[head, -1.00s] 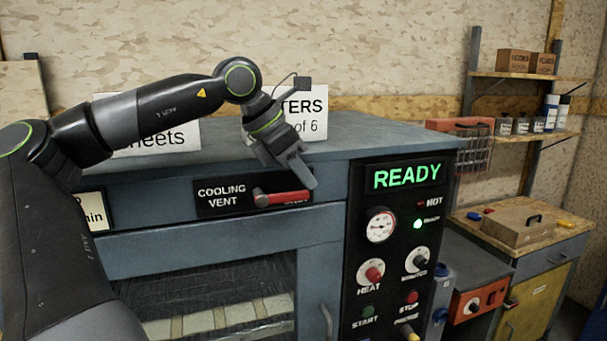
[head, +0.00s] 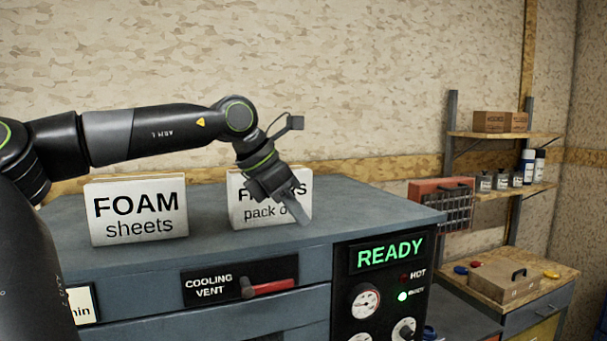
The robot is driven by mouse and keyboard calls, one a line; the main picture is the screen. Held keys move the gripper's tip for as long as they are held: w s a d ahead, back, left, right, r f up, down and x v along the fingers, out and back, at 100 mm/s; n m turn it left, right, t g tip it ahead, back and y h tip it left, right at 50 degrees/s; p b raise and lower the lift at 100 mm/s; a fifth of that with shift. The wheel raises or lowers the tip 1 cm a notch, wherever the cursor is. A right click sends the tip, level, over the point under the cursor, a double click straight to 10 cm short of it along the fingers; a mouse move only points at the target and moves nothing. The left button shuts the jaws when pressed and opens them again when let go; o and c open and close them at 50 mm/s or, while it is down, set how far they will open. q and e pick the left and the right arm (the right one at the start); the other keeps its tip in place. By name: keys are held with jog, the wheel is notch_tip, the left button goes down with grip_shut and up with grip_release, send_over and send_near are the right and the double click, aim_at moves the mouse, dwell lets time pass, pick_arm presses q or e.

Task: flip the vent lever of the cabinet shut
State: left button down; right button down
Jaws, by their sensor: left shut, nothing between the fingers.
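The cabinet (head: 345,206) is a blue-grey box with a black control panel on its right front. On its front, the black "COOLING VENT" plate (head: 205,291) carries a lever with a red handle (head: 271,287). My left gripper (head: 303,220) is shut and empty. In the picture it is above the lever and in front of a white sign, apart from the handle. My right gripper is not in view.
A "FOAM sheets" sign (head: 137,209) and a second, partly covered white sign (head: 246,188) stand on the cabinet top. The green "READY" display (head: 390,254) is lit.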

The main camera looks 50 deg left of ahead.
pick_arm(q)
jog(key=r, duration=0.1)
jog(key=w+r, duration=0.1)
jog(key=r, duration=0.1)
jog(key=shift+w+d+r+p, duration=0.15)
jog(key=shift+d+r+p, duration=0.15)
jog(key=shift+d+r, duration=0.05)
dwell(0.5)
